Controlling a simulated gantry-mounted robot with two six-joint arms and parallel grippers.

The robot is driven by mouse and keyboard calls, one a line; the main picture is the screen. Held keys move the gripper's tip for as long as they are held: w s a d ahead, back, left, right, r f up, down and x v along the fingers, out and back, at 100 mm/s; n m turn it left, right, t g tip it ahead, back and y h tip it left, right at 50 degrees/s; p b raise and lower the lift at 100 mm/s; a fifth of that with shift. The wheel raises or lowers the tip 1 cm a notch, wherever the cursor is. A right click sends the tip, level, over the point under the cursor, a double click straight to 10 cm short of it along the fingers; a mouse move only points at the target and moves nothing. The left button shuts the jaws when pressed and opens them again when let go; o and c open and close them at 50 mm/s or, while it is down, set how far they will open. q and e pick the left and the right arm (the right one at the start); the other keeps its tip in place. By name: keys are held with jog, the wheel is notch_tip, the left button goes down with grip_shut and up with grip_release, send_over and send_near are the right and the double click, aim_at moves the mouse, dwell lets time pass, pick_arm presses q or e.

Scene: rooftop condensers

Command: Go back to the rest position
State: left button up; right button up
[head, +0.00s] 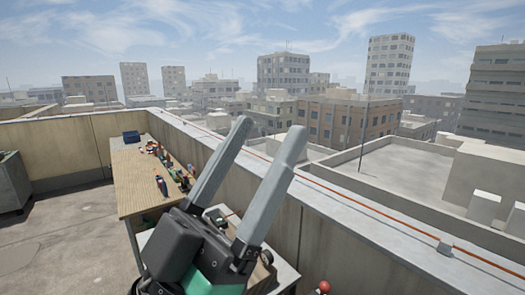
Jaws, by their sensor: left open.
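My left gripper (270,136) shows large in the lower middle of the head view. Its two long grey fingers point up and to the right, spread apart, with nothing between them. Its dark body with a green part hides some of what stands behind it. The gripper appears in front of the parapet and the workbench's near end. My right gripper is not in the head view.
A grey cabinet (13,182) stands at the left edge. Bare roof floor (65,245) lies between them. An orange cable (375,209) runs along the parapet top.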

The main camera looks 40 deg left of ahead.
pick_arm(q)
notch_tip(320, 180, up, 32)
jog(key=h+p, duration=0.1)
jog(key=p, duration=3.1)
jog(key=shift+d, duration=0.25)
